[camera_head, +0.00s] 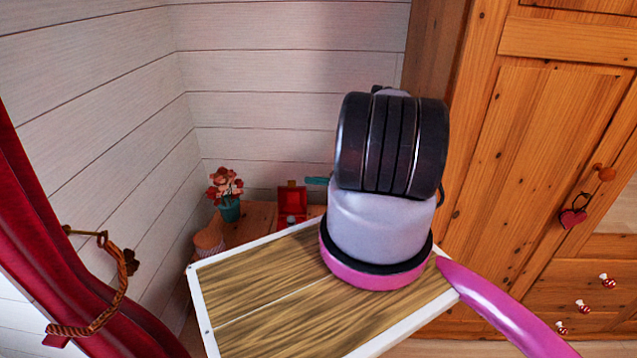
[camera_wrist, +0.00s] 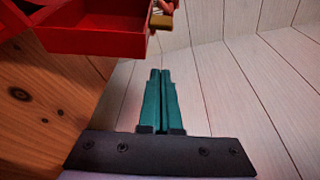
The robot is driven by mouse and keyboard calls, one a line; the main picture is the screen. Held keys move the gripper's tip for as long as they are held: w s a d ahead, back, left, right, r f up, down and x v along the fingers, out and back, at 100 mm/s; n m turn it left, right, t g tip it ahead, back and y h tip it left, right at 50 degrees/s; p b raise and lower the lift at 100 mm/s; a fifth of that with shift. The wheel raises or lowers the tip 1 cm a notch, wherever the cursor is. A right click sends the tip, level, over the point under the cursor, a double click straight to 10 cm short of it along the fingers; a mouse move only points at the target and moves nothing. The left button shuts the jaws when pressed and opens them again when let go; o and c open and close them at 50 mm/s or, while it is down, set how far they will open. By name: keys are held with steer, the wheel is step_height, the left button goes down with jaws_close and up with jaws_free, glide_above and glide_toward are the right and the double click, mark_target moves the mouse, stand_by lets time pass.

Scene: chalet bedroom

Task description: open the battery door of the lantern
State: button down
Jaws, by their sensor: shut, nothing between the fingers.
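A small red box-like thing (camera_head: 292,203) stands on the wooden table in the corner, with an upright brownish-gold part (camera_head: 291,183) at its top. I cannot tell surely whether it is the lantern, and no battery door can be made out. In the wrist view a red, tray-like hollow part (camera_wrist: 95,38) fills the upper left, with a small gold piece (camera_wrist: 161,21) at its right end. My gripper (camera_wrist: 160,72) has its teal fingers shut together and empty, below and apart from the red part in that picture. Its teal tip (camera_head: 316,181) shows right of the red thing in the head view.
The wooden table (camera_head: 258,217) also bears a potted red flower (camera_head: 228,190) and a pale round container (camera_head: 208,242). White plank walls (camera_head: 260,60) close the corner behind. A pine wardrobe (camera_head: 540,150) stands at right, a red curtain (camera_head: 40,220) hangs at left. My arm hides part of the table.

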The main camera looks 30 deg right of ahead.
mark_target(291, 182)
steer(key=shift+w+a+r, duration=0.1)
steer(key=shift+a+r, duration=0.05)
steer(key=shift+a, duration=0.7)
steer(key=shift+w+a+r, duration=0.1)
steer(key=shift+a+r, duration=0.1)
steer(key=shift+a, duration=0.65)
steer(key=shift+a+r, duration=0.15)
steer(key=shift+a, duration=0.7)
steer(key=shift+s, duration=0.1)
steer(key=shift+s+a+r, duration=0.3)
steer(key=shift+s, duration=0.2)
steer(key=shift+s+a+r, duration=0.25)
steer(key=shift+s+a, duration=0.05)
steer(key=shift+s, duration=0.15)
